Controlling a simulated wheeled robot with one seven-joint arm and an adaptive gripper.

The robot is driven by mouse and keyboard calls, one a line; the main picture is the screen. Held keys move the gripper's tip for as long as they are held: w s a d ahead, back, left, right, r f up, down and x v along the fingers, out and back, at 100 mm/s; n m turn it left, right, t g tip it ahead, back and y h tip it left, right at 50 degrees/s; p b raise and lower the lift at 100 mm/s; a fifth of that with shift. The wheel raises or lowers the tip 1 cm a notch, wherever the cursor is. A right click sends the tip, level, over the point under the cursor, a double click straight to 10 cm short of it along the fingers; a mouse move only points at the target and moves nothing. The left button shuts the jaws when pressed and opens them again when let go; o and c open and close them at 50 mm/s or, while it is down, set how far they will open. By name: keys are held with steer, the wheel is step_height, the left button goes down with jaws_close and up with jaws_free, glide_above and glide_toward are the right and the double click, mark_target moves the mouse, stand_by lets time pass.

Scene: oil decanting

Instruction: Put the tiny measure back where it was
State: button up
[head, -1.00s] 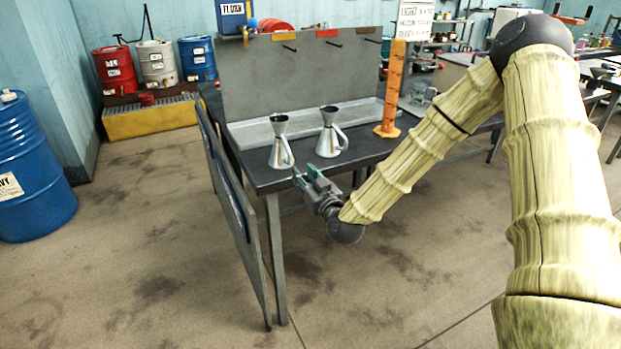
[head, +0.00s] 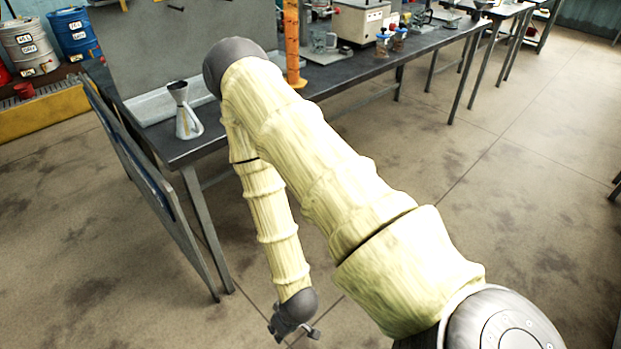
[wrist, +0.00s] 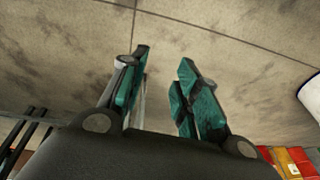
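A small conical metal measure (head: 188,122) with a funnel-like top and a side handle stands upright near the left end of the dark workbench (head: 190,152). A second such measure, seen earlier to its right, is not visible now; my arm covers that part of the bench. I cannot tell for sure which is the tiny one. My gripper (head: 292,332) hangs low over the floor in front of the bench, well apart from the measure. In the wrist view my gripper (wrist: 160,85) has its green-padded fingers apart, with only floor between them.
An orange cylinder (head: 291,45) stands farther along the bench, right of my arm. A dark panel (head: 150,185) stands at the bench's left end. A glass beaker (head: 322,42) and a beige device (head: 362,22) are farther right.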

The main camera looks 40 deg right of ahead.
steer(key=s+d+f+g+h, duration=0.1)
steer(key=s+g, duration=0.1)
steer(key=s, duration=0.8)
steer(key=shift+s+f+g, duration=0.15)
steer(key=shift+f+g, duration=0.2)
steer(key=shift+g, duration=0.05)
